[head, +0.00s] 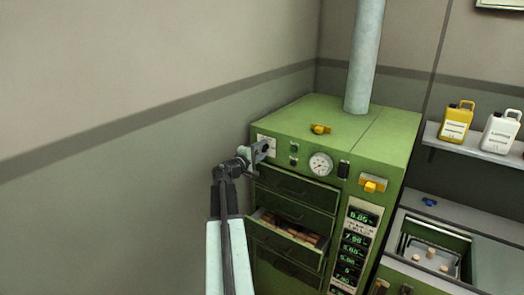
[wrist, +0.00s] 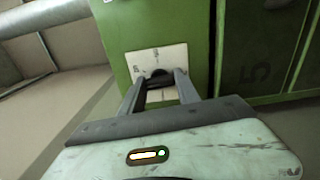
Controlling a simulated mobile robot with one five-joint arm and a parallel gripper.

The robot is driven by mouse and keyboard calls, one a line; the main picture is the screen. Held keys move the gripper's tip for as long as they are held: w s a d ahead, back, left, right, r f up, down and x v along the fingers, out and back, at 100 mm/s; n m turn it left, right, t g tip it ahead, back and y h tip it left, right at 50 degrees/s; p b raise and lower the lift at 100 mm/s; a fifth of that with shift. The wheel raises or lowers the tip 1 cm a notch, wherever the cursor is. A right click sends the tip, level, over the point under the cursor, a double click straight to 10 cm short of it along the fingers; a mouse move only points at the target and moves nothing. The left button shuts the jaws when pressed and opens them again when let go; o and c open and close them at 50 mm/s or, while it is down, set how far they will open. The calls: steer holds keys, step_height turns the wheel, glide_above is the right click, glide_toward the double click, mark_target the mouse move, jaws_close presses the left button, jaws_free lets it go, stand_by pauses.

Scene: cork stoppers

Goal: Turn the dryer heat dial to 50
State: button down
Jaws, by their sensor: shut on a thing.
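The green dryer (head: 340,140) stands in the corner. Its heat dial has a cream plate (wrist: 148,58) with a dark knob (wrist: 158,72) at the plate's lower part in the wrist view. In the head view the plate (head: 265,140) is at the upper left of the dryer front, partly covered by my gripper. My gripper (head: 259,152) is at the plate, and its two fingers (wrist: 160,78) are shut on the knob from both sides. The scale marks and the knob's setting are too small or hidden to read.
A drawer (head: 290,234) with corks stands open below the dial. A round gauge (head: 320,164), a black switch (head: 343,170) and a yellow handle (head: 372,184) are to the right. A bare wall (head: 120,170) is at the left.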

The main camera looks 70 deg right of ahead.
steer(key=m, duration=0.6)
steer(key=shift+f, duration=0.1)
steer(key=shift+s+a+m, duration=0.1)
steer(key=shift+m, duration=0.3)
stand_by(0.3)
steer(key=c, duration=0.9)
jaws_free()
steer(key=v, duration=0.7)
steer(key=shift+a, duration=0.35)
